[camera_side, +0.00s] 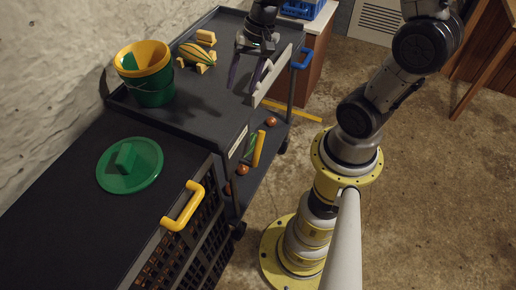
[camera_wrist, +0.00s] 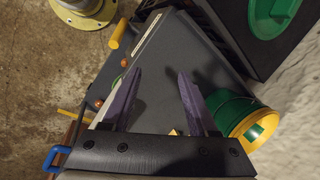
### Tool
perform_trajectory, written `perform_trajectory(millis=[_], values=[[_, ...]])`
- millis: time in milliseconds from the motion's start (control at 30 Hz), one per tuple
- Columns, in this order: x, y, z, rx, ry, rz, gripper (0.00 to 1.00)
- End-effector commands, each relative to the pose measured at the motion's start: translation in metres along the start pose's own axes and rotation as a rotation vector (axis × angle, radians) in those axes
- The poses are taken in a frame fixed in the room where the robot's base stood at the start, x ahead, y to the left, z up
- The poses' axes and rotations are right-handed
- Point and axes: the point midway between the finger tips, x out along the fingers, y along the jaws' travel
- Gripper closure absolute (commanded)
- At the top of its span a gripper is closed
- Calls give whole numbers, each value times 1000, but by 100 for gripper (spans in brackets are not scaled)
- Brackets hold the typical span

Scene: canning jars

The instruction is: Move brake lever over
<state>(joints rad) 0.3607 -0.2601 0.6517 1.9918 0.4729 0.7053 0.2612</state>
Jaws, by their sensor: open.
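No part is labelled as a brake lever. A yellow bar-like lever (camera_side: 259,148) stands upright beside the dark cart's side edge, near a small green piece, in the side view. A yellow bar (camera_wrist: 118,33) at the upper left of the wrist view may be the same lever; I cannot tell for sure. My gripper (camera_side: 246,78) hangs over the far part of the cart top, behind the lever in the side view. Its two purple fingers (camera_wrist: 157,76) are spread apart with nothing between them.
A green lid (camera_side: 130,165) lies on the nearer black top. A yellow handle (camera_side: 183,207) and blue handle (camera_side: 301,58) jut out.

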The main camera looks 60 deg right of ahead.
Motion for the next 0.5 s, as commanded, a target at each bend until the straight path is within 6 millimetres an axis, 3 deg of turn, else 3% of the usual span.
perform_trajectory(millis=[33, 100, 200, 333, 500], values=[[26, 20, -11, 114, -51, 26, 41], [54, 43, -20, 237, -104, 49, 41], [82, 73, -21, 359, -171, 81, 41], [97, 98, -16, 435, -219, 106, 41], [104, 100, -16, 445, -219, 104, 41]])
